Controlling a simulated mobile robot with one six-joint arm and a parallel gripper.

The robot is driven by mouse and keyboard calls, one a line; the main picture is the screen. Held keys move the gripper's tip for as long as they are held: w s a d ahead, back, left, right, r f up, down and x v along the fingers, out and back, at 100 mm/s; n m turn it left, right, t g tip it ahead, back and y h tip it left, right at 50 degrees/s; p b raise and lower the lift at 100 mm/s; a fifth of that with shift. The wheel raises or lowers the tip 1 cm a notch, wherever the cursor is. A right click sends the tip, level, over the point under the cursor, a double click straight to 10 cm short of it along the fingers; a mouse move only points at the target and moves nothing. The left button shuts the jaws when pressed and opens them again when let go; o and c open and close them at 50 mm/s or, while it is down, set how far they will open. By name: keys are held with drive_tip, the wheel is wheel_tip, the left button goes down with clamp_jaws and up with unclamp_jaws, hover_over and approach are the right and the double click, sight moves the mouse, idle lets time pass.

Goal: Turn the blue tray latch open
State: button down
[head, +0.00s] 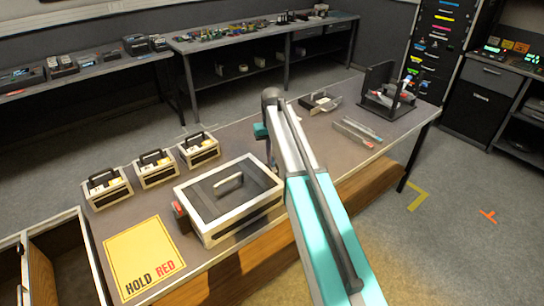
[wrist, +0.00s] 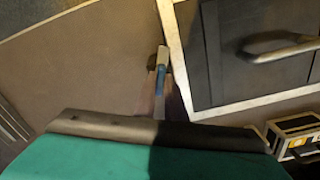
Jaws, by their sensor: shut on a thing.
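The tray (head: 228,198) is a cream-edged case with a dark lid and a metal handle, standing on the bench. Its lid and handle also show in the wrist view (wrist: 208,60). A red latch (head: 181,216) is on its left side. The blue latch (wrist: 160,80) shows as a narrow blue strip beside the tray's edge in the wrist view. My gripper (wrist: 161,88) is shut on it, with a finger on either side. In the head view my arm and the tray hide the blue latch and the fingertips. How far the latch is turned is hard to tell.
A yellow mat reading HOLD RED (head: 144,258) lies left of the tray. Three small handled cases (head: 106,188) stand behind it. A small open container (head: 321,102), metal strips (head: 357,132) and a black stand (head: 388,97) are at the bench's right. Bare bench lies between.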

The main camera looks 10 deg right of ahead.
drive_tip(key=n, duration=0.4)
drive_tip(key=shift+r+n, duration=0.1)
drive_tip(key=shift+n, duration=0.3)
drive_tip(key=c, duration=1.8)
unclamp_jaws()
drive_tip(key=shift+r+b, duration=1.4)
drive_tip(key=shift+r, duration=5.45)
